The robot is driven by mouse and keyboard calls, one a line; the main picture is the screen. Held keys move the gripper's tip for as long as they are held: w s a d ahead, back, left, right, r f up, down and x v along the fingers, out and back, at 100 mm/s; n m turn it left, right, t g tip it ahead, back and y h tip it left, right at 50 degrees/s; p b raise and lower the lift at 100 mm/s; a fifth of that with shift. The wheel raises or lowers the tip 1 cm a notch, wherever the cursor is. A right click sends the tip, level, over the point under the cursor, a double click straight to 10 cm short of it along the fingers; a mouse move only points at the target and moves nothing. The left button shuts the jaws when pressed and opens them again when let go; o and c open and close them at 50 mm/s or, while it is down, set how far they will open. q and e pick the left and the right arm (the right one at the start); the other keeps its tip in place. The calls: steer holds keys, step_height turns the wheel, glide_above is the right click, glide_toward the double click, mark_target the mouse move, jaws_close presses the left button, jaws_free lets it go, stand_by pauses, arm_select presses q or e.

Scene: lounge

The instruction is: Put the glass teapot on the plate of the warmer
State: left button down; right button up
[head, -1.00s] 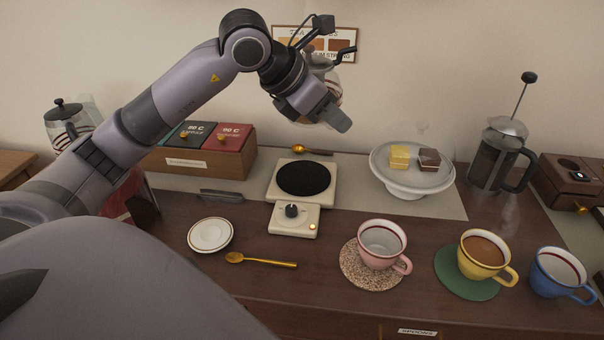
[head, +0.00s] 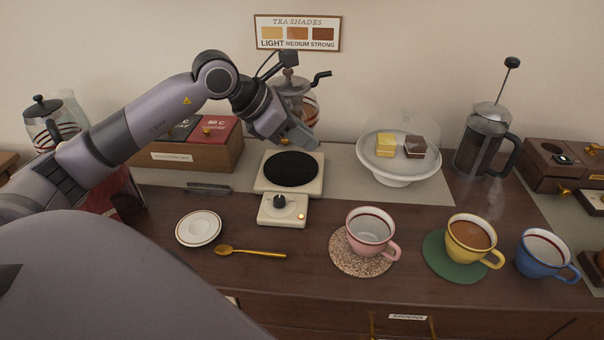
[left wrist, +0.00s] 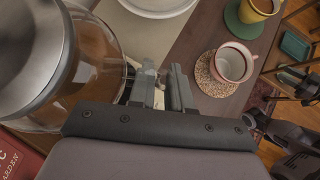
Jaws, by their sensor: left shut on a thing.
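The glass teapot (head: 311,104), with a metal lid and dark red bands, is held up by my left gripper (head: 308,142). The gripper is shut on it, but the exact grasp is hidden. In the left wrist view the teapot (left wrist: 104,82) fills the left side beside the fingers (left wrist: 165,88). The warmer (head: 282,212) is cream with a knob and a lit amber lamp. Its round black plate (head: 291,170) is bare. In the head view the teapot appears above and behind the plate, apart from it.
A domed cake stand (head: 398,172) and a French press (head: 484,142) stand to the right. A tea box (head: 190,157) and another glass pot (head: 50,125) stand left. In front are a saucer (head: 199,228), gold spoon (head: 250,252) and pink cup (head: 370,232).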

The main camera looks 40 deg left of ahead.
arm_select(q)
glide_above(302, 197)
step_height(302, 197, down, 9)
steer(key=shift+w+f+p, duration=0.1)
steer(key=shift+p, duration=0.2)
steer(key=shift+f, duration=0.15)
steer(key=c, duration=1.1)
jaws_free()
steer(key=shift+o, duration=0.2)
